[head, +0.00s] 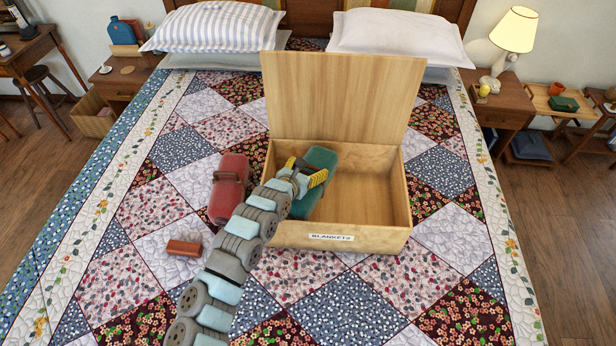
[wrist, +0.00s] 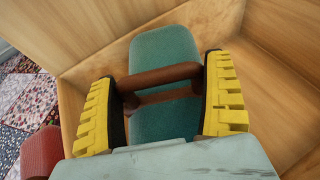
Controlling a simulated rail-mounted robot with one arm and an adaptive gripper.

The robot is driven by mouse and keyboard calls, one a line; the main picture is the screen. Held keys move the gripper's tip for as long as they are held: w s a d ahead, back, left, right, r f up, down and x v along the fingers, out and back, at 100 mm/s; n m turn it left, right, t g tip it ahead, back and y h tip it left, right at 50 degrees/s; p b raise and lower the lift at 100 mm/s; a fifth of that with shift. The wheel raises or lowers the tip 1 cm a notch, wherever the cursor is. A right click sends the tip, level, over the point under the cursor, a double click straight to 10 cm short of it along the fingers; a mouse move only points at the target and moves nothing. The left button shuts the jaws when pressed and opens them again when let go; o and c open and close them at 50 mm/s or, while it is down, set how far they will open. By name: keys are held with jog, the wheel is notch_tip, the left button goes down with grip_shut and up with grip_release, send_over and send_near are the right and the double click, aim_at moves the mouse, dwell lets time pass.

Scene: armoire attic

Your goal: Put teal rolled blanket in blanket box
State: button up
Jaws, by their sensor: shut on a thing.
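The teal rolled blanket (head: 320,161) is inside the left part of the wooden blanket box (head: 375,238), partly hidden by my arm. The box carries a "BLANKETS" label, and its lid stands open at the back. My gripper (head: 305,174) is over the blanket. In the wrist view, the yellow fingers of my gripper (wrist: 163,92) are shut on the brown strap handle of the teal blanket (wrist: 163,55). The box's wooden walls (wrist: 95,62) surround the blanket there. I cannot tell whether the blanket rests on the box floor.
A red rolled blanket (head: 228,190) lies on the quilt just left of the box. A small brown block (head: 184,247) lies nearer, at the left. Two pillows (head: 215,26) (head: 398,33) are at the headboard. The right half of the box is empty.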

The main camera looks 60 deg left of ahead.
jog(key=shift+s+a+f, duration=0.1)
jog(key=shift+f, duration=2.3)
jog(key=shift+f+b, duration=0.45)
jog(key=shift+f, duration=0.15)
jog(key=o, duration=1)
jog(key=shift+o, duration=0.2)
jog(key=shift+r+p, duration=0.5)
jog(key=shift+r, duration=0.25)
jog(key=shift+s+d, duration=0.2)
jog(key=shift+v, duration=5.65)
